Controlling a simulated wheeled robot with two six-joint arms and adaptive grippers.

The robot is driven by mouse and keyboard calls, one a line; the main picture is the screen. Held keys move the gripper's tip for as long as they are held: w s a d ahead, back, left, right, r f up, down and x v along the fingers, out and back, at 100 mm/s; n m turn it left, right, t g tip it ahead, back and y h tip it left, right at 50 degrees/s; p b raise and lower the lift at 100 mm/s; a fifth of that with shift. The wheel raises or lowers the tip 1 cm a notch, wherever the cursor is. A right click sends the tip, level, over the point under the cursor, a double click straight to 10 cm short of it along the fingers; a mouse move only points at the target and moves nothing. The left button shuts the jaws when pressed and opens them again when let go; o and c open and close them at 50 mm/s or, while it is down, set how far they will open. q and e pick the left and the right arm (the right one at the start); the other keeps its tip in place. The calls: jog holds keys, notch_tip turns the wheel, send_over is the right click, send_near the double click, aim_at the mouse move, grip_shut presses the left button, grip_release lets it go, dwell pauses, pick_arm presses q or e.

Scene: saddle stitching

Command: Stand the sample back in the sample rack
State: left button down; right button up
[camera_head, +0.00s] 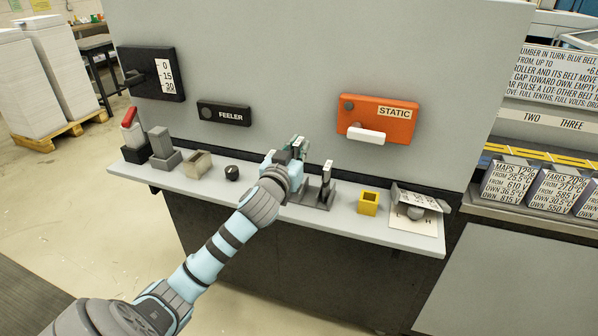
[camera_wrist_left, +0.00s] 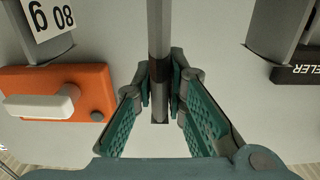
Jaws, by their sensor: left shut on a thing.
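My left gripper (camera_head: 296,151) is over the middle of the grey ledge, in front of the panel. In the left wrist view its teal fingers (camera_wrist_left: 161,80) are closed on a thin grey upright piece, the sample (camera_wrist_left: 158,30), seen edge-on. In the head view the gripper mostly hides it. The grey sample rack (camera_head: 308,194) stands on the ledge just below and right of the gripper. Another piece with a white label (camera_head: 328,172) stands at its right end; the label reads 80 g in the wrist view (camera_wrist_left: 49,16). My right gripper is not seen.
An orange STATIC box (camera_head: 376,118) with a white lever and a black FEELER box (camera_head: 223,113) are on the panel behind. On the ledge are a black knob (camera_head: 232,173), a beige holder (camera_head: 195,166) and a yellow cup (camera_head: 368,204).

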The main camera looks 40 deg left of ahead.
pick_arm(q)
notch_tip(320, 180, down, 5)
jog(key=shift+d+f+b, duration=0.1)
jog(key=shift+b, duration=0.6)
jog(key=c, duration=1.6)
grip_release()
jog(key=shift+c, duration=0.2)
jog(key=shift+r, duration=0.2)
jog(key=v, duration=1.2)
jog(key=shift+p, duration=0.35)
